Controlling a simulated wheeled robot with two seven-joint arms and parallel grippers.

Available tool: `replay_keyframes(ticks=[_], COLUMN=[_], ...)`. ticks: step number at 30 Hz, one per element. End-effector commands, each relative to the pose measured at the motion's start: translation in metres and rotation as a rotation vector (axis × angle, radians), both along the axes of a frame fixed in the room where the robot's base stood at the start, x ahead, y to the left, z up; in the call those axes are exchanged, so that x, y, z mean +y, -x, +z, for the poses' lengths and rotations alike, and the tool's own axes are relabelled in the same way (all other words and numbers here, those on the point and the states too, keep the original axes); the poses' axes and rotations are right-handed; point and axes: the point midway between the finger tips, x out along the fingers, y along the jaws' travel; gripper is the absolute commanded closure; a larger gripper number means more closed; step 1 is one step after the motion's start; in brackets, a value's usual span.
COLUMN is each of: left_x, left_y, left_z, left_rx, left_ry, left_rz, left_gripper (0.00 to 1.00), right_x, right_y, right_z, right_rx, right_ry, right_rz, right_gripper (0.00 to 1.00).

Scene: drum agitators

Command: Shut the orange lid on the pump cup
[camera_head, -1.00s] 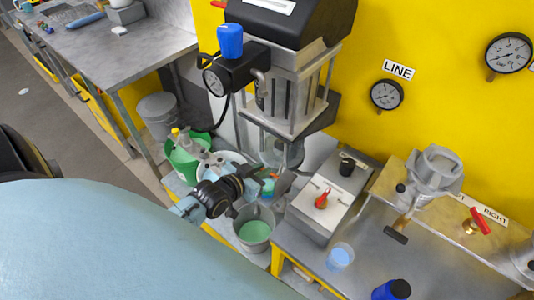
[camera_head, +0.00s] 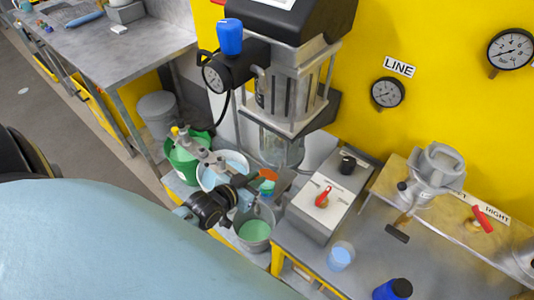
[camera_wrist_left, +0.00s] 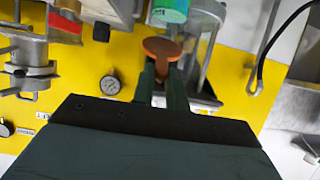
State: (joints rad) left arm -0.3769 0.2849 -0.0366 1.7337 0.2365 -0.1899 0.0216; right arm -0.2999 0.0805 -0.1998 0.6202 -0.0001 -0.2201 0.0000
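The orange lid (camera_head: 268,174) shows as a small orange patch just above the teal-green pump cup (camera_head: 266,187), under the agitator head. In the left wrist view the lid (camera_wrist_left: 160,48) is a flat orange disc with a narrower part below it. The teal cup (camera_wrist_left: 171,11) is cut off by the top edge there, and the lid does not cover its visible end. My left gripper (camera_head: 250,188) is beside the cup. Its two dark fingers (camera_wrist_left: 162,76) point at the lid with a narrow gap between them. Contact is unclear. My right gripper is out of view.
A grey bucket of green liquid (camera_head: 256,228) stands just below my gripper. A white bucket (camera_head: 209,181) and a green container (camera_head: 184,168) stand to its left. A grey box with a red knob (camera_head: 326,198) stands to the right. The glass vessel (camera_head: 283,148) hangs close above.

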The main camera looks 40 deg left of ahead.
Motion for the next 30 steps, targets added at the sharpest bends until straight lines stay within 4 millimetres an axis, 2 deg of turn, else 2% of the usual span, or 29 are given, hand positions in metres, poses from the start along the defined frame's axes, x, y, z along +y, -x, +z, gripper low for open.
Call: replay_keyframes(ticks=[1, 5, 15, 24, 30], left_x=[0.000, 0.001, 0.001, 0.001, 0.001], left_y=[0.004, 0.009, 0.011, 0.016, 0.016], left_z=[-0.008, -0.018, -0.019, -0.043, -0.045], left_rx=[0.006, 0.005, 0.003, 0.004, 0.003], left_ry=[0.000, 0.000, 0.000, 0.000, 0.000], left_rz=[0.000, 0.000, 0.000, 0.000, 0.000], left_gripper=[0.89, 0.89, 0.89, 0.89, 0.89], right_x=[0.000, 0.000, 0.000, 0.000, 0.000], right_y=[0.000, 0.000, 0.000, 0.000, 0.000], right_z=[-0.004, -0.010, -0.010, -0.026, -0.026], right_rx=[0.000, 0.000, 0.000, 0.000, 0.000], right_ry=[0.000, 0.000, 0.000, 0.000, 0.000], right_rz=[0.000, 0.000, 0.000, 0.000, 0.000], right_gripper=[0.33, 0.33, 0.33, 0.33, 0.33])
